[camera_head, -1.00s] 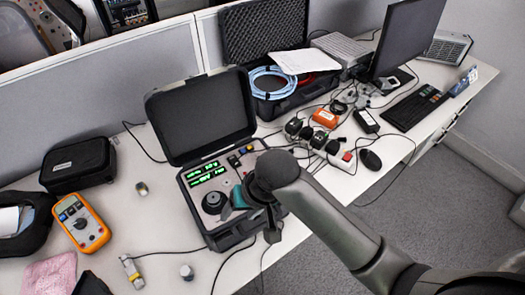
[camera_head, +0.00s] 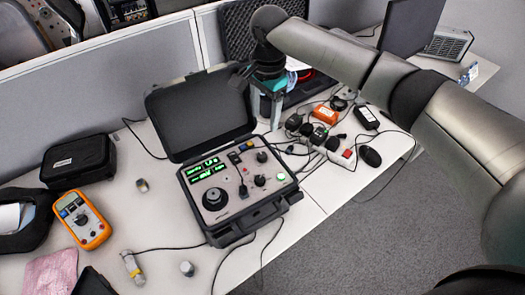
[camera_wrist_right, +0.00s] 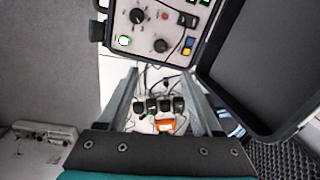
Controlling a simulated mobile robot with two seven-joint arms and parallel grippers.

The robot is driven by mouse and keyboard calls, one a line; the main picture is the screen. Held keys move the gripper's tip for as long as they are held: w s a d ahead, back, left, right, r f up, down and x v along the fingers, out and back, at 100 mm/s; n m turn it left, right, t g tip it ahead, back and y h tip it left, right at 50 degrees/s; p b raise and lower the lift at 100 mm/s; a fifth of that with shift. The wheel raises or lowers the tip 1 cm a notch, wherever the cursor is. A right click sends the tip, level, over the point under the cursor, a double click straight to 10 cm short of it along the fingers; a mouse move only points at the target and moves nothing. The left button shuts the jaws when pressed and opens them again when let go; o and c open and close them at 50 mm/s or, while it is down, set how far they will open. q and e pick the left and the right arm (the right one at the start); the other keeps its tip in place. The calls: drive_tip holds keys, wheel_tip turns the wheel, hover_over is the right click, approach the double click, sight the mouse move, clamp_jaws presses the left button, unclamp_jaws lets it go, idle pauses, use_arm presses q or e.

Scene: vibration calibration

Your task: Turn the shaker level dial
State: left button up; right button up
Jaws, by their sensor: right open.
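The shaker unit sits in an open black case (camera_head: 245,225) with its lid (camera_head: 200,115) raised. Its panel has a large black dial (camera_head: 214,199), small black knobs (camera_head: 261,156) and (camera_head: 259,180), and two lit green displays (camera_head: 206,171). I cannot read which is the shaker level dial. In the right wrist view, the small knobs (camera_wrist_right: 137,16) and (camera_wrist_right: 160,45) show near the top, ahead of the fingers. My right gripper (camera_head: 266,118) is open and empty, raised beyond the panel and right of the lid. It touches no knob. My left gripper is not in view.
Black adapters (camera_head: 307,130), cables and an orange box (camera_head: 325,114) lie right of the case. Behind is another open case (camera_head: 238,38). An orange multimeter (camera_head: 82,218) and black pouch (camera_head: 78,160) are on the left. The desk left of the shaker case is mostly clear.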

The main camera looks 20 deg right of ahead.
sight(262, 155)
drive_tip(key=f, duration=0.5)
drive_tip(key=f+b, duration=0.1)
drive_tip(key=f, duration=0.4)
drive_tip(key=f+b, duration=0.1)
drive_tip(key=f, duration=0.4)
drive_tip(key=shift+w+a, duration=0.15)
drive_tip(key=shift+w, duration=0.2)
drive_tip(key=shift+c, duration=0.3)
clamp_jaws()
